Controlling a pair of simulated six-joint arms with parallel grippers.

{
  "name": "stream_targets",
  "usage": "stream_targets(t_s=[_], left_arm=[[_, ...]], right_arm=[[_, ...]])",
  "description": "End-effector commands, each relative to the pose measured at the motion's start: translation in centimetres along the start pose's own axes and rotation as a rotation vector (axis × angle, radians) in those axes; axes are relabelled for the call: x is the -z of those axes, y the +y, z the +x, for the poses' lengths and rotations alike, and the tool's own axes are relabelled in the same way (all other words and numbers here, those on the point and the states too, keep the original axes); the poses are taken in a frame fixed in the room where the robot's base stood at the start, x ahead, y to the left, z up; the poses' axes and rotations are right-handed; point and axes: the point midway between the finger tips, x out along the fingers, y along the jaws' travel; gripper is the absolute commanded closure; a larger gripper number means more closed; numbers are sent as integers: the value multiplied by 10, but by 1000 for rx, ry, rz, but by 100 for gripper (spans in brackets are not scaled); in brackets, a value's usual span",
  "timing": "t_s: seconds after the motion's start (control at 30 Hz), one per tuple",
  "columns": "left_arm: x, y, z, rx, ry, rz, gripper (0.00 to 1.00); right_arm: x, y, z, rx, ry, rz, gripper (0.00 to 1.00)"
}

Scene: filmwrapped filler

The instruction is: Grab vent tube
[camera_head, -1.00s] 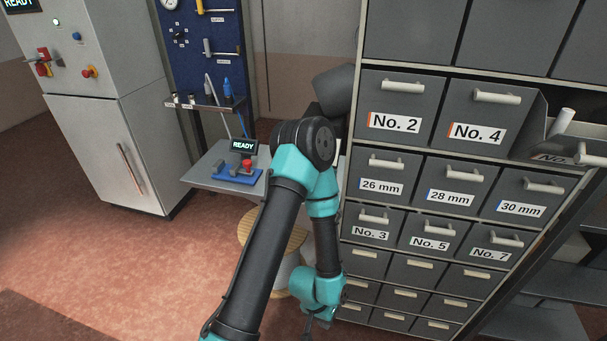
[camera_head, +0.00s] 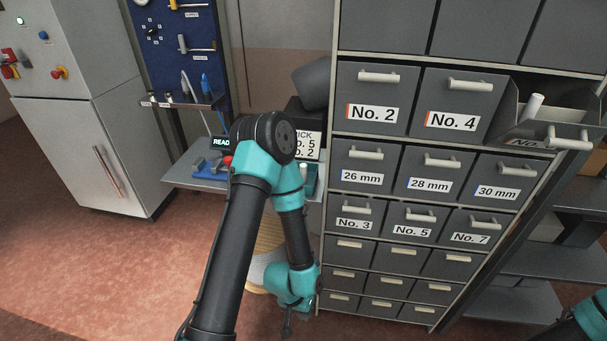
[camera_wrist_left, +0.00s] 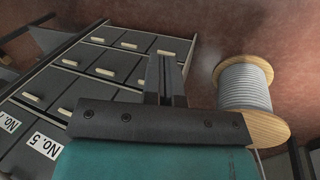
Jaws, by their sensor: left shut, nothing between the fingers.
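I cannot tell for certain which thing is the vent tube. A short white tube-like piece (camera_head: 533,106) stands tilted in the pulled-out drawer (camera_head: 568,131) at the upper right of the head view. My left gripper (camera_head: 287,328) hangs low in front of the cabinet's lower left, far from that drawer. In the left wrist view its fingers (camera_wrist_left: 166,62) are together with nothing between them. A teal part of my right arm shows at the lower right of the head view; its gripper is out of frame.
The grey drawer cabinet (camera_head: 326,240) has several labelled, closed drawers. A cable reel (camera_wrist_left: 246,97) stands beside my left gripper, partly hidden by my arm in the head view. A small work table (camera_head: 180,178) and tool board (camera_head: 186,60) stand behind. Open floor lies at left.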

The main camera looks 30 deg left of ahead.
Motion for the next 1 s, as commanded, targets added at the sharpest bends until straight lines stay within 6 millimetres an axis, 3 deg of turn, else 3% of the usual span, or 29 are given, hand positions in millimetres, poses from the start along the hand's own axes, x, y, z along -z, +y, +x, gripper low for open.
stream_targets(t_s=[0.07, 0.6, 0.87, 1.0], left_arm=[[0, 0, 0, 0, 0, 0, 96], [0, 0, 0, 0, 0, 0, 44], [1, 0, 0, 0, 0, -2, 43], [14, -1, -3, 0, -7, -24, 43]], right_arm=[[0, 0, 0, 0, 0, 0, 100], [0, 0, 0, 0, 0, 0, 100], [0, 0, 0, 0, 0, 0, 100], [0, 0, 0, 0, 0, 0, 100]])
